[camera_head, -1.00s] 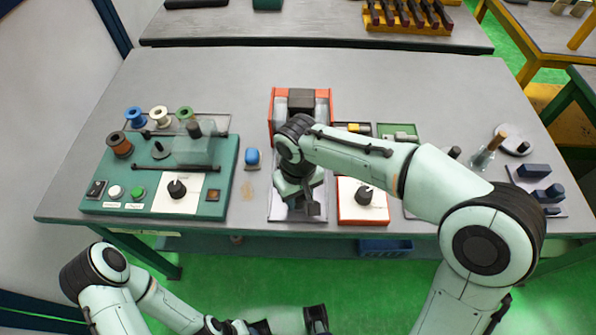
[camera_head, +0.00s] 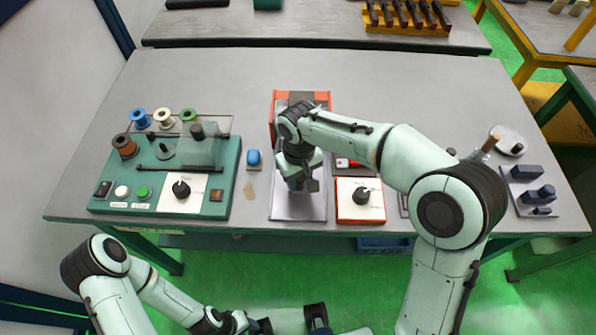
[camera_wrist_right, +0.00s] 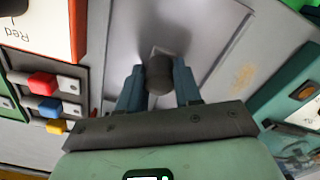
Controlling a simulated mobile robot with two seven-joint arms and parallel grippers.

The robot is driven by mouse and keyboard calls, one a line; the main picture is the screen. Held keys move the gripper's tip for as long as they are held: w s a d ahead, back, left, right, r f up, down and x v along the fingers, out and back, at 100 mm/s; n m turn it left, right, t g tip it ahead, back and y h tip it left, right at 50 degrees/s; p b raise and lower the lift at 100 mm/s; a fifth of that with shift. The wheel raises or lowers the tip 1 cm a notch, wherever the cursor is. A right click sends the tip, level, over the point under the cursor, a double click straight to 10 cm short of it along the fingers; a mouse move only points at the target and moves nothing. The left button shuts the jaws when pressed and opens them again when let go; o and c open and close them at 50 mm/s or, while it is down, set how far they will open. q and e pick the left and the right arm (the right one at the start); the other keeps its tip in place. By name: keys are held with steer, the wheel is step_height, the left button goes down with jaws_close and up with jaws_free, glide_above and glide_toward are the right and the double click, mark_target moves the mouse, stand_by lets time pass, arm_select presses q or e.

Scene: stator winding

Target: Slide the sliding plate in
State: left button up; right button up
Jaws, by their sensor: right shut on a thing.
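The sliding plate (camera_wrist_right: 168,22) shows as a smooth grey metal sheet with a dark round knob (camera_wrist_right: 160,75) on it, in the right wrist view. My right gripper (camera_wrist_right: 158,88) is shut on this knob, one finger on each side. In the head view my right gripper (camera_head: 303,184) is over the grey metal strip (camera_head: 299,208) in front of the orange-sided unit (camera_head: 274,112); the arm hides the knob and much of the unit. My left gripper (camera_head: 290,322) is low at the bottom edge, off the table, partly cut off, with its opening unclear.
A green board (camera_head: 222,172) with spools and a dial stands on the left. A blue object (camera_head: 254,157) lies beside the strip. A white dial panel (camera_head: 347,188) is close on the right. Blue blocks (camera_head: 527,172) stand far right.

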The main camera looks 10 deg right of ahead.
steer(key=shift+w+d+r+p, duration=0.1)
steer(key=shift+w+d+p, duration=0.15)
steer(key=shift+w+p, duration=0.5)
steer(key=shift+w+d+r+p, duration=0.15)
steer(key=shift+w+p, duration=0.25)
steer(key=shift+w, duration=0.55)
steer(key=o, duration=0.8)
steer(key=shift+w+d+f, duration=0.1)
steer(key=shift+f, duration=0.1)
steer(key=shift+c, duration=0.2)
arm_select(q)
steer(key=r, duration=0.1)
steer(key=w+r, duration=0.1)
steer(key=shift+r, duration=0.35)
steer(key=shift+w+r, duration=0.1)
arm_select(e)
steer(key=shift+r, duration=0.1)
steer(key=shift+r+p, duration=1.75)
steer(key=shift+r, duration=1.2)
arm_select(q)
steer(key=w+r, duration=0.1)
steer(key=r, duration=0.1)
steer(key=w+r, duration=0.1)
steer(key=r, duration=0.1)
steer(key=shift+w, duration=0.3)
steer(key=shift+s, duration=0.1)
arm_select(e)
steer(key=shift+f, duration=0.15)
